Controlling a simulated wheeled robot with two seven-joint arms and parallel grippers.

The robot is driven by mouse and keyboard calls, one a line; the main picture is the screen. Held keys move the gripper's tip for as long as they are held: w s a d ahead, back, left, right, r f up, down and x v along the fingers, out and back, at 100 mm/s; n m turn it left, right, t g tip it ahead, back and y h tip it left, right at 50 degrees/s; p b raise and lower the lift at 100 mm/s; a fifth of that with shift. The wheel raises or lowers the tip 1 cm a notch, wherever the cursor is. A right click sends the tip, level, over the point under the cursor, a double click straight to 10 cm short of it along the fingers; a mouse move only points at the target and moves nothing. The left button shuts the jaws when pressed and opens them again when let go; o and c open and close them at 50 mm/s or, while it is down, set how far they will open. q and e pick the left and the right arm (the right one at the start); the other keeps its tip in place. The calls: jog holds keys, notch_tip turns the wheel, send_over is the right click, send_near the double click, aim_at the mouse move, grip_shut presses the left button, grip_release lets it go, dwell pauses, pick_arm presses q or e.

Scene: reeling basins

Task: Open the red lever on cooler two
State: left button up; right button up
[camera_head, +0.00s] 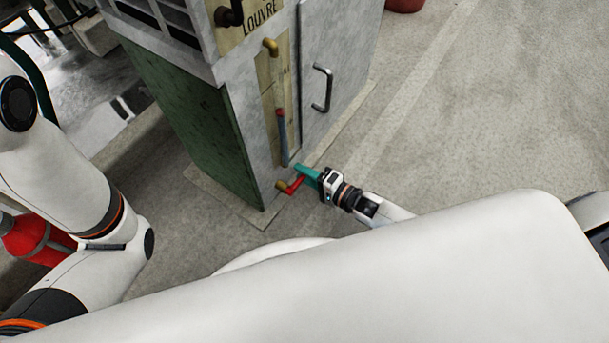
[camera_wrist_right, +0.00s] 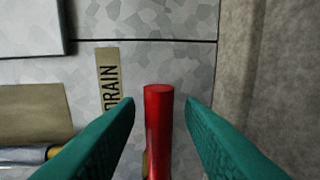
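The red lever (camera_head: 295,186) sits low on the front of a grey metal cabinet (camera_head: 268,190), on a brass fitting (camera_head: 281,186). My right gripper (camera_head: 299,169) is right at the lever. In the right wrist view the red lever (camera_wrist_right: 158,130) stands between the two teal fingers of my right gripper (camera_wrist_right: 160,103), with a gap on each side. The fingers are open and not closed on it. A DRAIN label (camera_wrist_right: 109,80) is beside the lever. No number for the cooler is readable. My left arm shows at the left, but its gripper is out of view.
Above the lever are a vertical sight tube (camera_head: 281,125), a door handle (camera_head: 322,89) and a LOUVRE plate (camera_head: 250,25). The cabinet has a green side panel (camera_head: 200,130). A red cylinder (camera_head: 40,240) is at the far left. Concrete floor (camera_head: 500,120) to the right is clear.

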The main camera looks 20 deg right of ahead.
jog(key=shift+w, duration=0.15)
jog(key=shift+c, duration=0.3)
grip_shut()
jog(key=shift+r, duration=0.1)
